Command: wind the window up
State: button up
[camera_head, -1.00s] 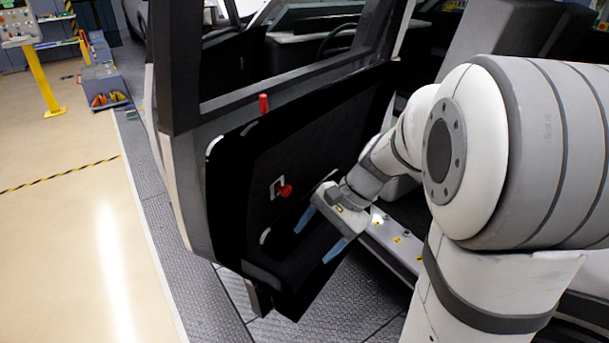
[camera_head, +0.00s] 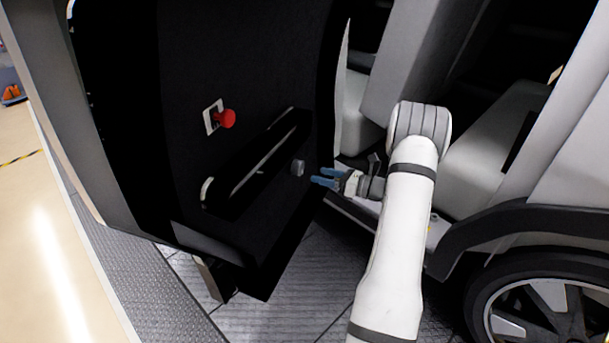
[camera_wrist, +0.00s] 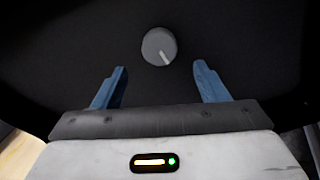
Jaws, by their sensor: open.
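A small round grey knob (camera_head: 298,167) sticks out of the black inner panel of the open car door (camera_head: 250,60). In the wrist view the knob (camera_wrist: 159,46) is a disc with a white line pointing down and slightly right. My gripper (camera_head: 319,176) is open and empty, its blue fingers pointing left at the knob with a small gap. In the wrist view my gripper (camera_wrist: 161,68) has its fingers spread wider than the knob, which lies beyond the tips and roughly centred between them. The window glass is not in view.
A red handle (camera_head: 226,118) on a pale plate sits at the panel's upper left. A long black armrest (camera_head: 260,165) juts out just left of the knob. The car's wheel (camera_head: 540,305) and pale sill are at the right. Grey tread-plate floor (camera_head: 300,290) lies clear below.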

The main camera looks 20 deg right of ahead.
aim_at(302, 169)
jog(key=b+x, duration=0.1)
jog(key=x, duration=0.6)
jog(key=shift+b, duration=0.3)
jog(key=c, duration=1)
